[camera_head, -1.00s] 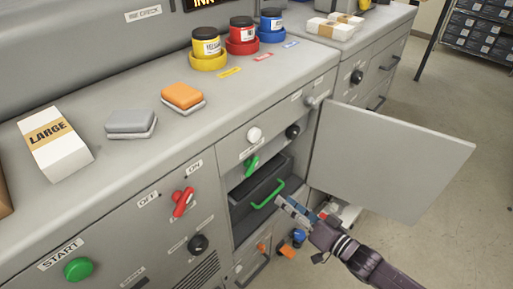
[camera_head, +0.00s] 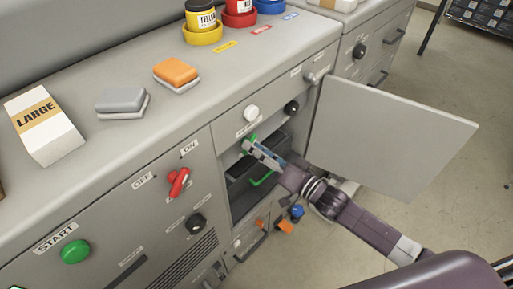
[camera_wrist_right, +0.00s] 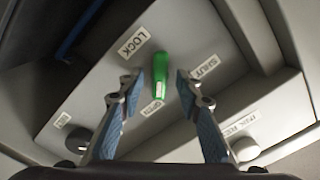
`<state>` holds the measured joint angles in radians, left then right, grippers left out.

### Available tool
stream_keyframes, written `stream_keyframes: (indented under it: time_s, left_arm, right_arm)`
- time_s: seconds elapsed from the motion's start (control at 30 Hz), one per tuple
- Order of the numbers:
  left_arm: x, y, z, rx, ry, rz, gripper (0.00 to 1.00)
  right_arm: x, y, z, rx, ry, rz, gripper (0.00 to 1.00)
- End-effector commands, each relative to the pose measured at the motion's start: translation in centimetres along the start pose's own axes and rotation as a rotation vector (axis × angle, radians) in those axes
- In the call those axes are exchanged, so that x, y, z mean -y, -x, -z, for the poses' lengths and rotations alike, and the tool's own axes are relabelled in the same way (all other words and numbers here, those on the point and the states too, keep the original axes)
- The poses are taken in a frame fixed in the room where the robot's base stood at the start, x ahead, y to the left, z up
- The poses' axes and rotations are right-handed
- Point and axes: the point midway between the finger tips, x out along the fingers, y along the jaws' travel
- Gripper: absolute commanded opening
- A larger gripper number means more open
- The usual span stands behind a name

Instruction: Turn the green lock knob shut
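The green lock knob (camera_head: 251,138) sits on the panel inside the open compartment, above the dark drawer with a green handle (camera_head: 262,179). In the right wrist view the elongated knob (camera_wrist_right: 160,68) lies between labels reading LOCK and SHUT, its lower end near a small label that seems to read OPEN. My right gripper (camera_head: 250,148) is at the knob. In the right wrist view my right gripper (camera_wrist_right: 158,80) is open, one finger on each side of the knob, with visible gaps; contact is not seen. My left gripper is not in view.
The open grey door (camera_head: 390,140) stands to the right of my arm. A white knob (camera_head: 251,113) and a black knob (camera_head: 291,107) are above the compartment. A red switch (camera_head: 178,183) is to the left. Orange and blue items (camera_head: 297,211) are below.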

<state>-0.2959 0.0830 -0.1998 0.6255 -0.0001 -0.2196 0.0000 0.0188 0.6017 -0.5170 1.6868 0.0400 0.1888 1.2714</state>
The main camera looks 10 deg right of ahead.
Motion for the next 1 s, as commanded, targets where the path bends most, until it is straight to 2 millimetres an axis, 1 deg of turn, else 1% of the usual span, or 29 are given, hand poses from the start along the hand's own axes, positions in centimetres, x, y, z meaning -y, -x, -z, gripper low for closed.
stream_keyframes:
  time_s: [0.17, 0.4, 0.47, 0.77, 1.0]
  left_arm:
    - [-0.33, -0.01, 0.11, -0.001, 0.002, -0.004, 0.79]
    - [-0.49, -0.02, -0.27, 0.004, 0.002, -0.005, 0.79]
    - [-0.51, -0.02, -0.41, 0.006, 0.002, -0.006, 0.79]
    - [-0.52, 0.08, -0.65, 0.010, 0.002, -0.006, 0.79]
    - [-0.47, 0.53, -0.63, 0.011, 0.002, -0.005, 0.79]
  right_arm:
    - [-0.02, 0.00, 0.00, 0.000, 0.000, 0.000, 0.32]
    - [-0.03, 0.02, 0.01, 0.000, 0.000, 0.000, 0.05]
    - [-0.03, 0.02, 0.01, 0.000, 0.000, 0.000, 0.00]
    - [-0.01, 0.03, 0.04, 0.000, 0.017, 0.000, 0.00]
    - [0.02, 0.02, 0.12, -0.001, 0.119, -0.001, 0.00]
